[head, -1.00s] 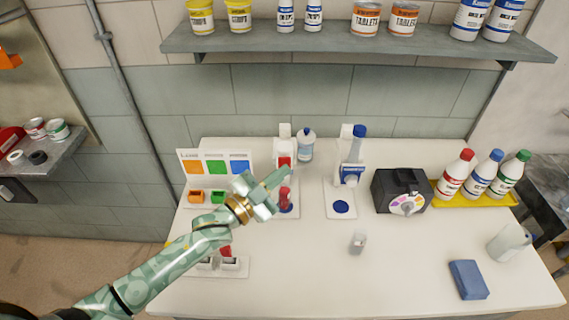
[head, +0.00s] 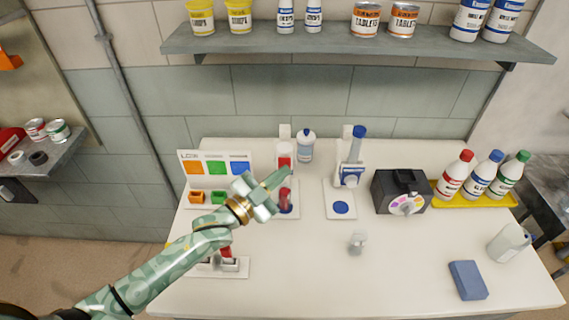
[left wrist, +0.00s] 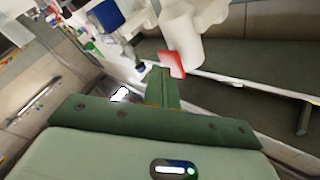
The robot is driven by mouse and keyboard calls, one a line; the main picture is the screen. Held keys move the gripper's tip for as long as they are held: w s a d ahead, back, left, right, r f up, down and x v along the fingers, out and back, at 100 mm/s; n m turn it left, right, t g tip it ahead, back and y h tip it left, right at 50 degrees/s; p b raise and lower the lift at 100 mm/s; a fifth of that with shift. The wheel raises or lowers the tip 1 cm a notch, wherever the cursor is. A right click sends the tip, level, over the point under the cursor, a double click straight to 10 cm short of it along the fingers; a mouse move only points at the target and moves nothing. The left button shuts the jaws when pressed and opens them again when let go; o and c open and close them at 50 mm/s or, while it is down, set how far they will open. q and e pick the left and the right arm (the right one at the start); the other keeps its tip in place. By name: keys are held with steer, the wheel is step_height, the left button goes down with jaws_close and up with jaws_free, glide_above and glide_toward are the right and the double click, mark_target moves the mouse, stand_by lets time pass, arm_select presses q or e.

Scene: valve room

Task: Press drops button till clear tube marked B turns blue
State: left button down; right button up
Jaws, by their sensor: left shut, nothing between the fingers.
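My left gripper (head: 281,177) is shut and empty, its tip beside the red-marked dispenser stand (head: 285,160); I cannot tell whether it touches it. A red part (head: 285,199) of that stand sits just below the tip. In the left wrist view the shut green fingers (left wrist: 162,88) point toward a white cylinder (left wrist: 181,38) with a red part (left wrist: 172,64). A second dispenser with a blue-capped bottle (head: 357,144) stands to the right, above a blue disc (head: 341,207). A small clear container (head: 357,243) stands on the table; no B mark is readable. My right gripper is not visible.
A colour card (head: 215,163) stands at the left, with orange and green blocks before it. A dark dial box (head: 403,191), bottles on a yellow tray (head: 467,202) and a blue sponge (head: 468,280) are at the right.

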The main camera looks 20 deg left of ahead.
arm_select(q)
steer(key=shift+s+d, duration=0.15)
steer(key=shift+s, duration=0.45)
steer(key=shift+s+p, duration=0.1)
steer(key=shift+p, duration=0.25)
steer(key=s+p, duration=0.1)
steer(key=s, duration=0.1)
steer(key=s+d+p, duration=0.1)
steer(key=s, duration=0.1)
steer(key=shift+s+d, duration=0.2)
steer(key=shift+s, duration=0.15)
